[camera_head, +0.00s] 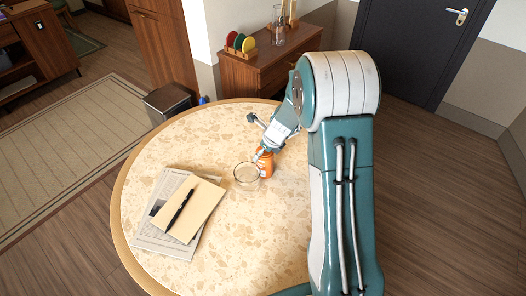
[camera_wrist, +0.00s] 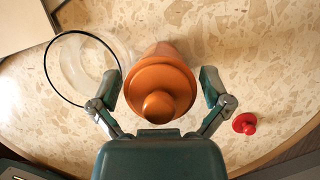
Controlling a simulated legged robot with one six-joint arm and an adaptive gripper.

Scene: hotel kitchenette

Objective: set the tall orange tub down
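The tall orange tub (camera_head: 264,165) stands on the round table beside a clear glass, at the far end of my arm. In the wrist view the tub's orange lid and round knob (camera_wrist: 157,103) face the camera, and its body leans away toward the top of the picture. My gripper (camera_wrist: 160,82) has its two fingers spread on either side of the tub. A gap shows between the right finger and the tub; the left finger is very close to the lid's edge. In the head view my gripper (camera_head: 266,150) partly hides the tub's top. The tub's base looks to be on the tabletop.
The clear glass (camera_head: 246,178) stands close to the tub; its dark rim (camera_wrist: 47,75) shows in the wrist view. A small red knobbed object (camera_wrist: 245,123) lies to the right. A newspaper (camera_head: 150,236), notepad (camera_head: 203,205) and black pen (camera_head: 181,208) lie left. The front tabletop is clear.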

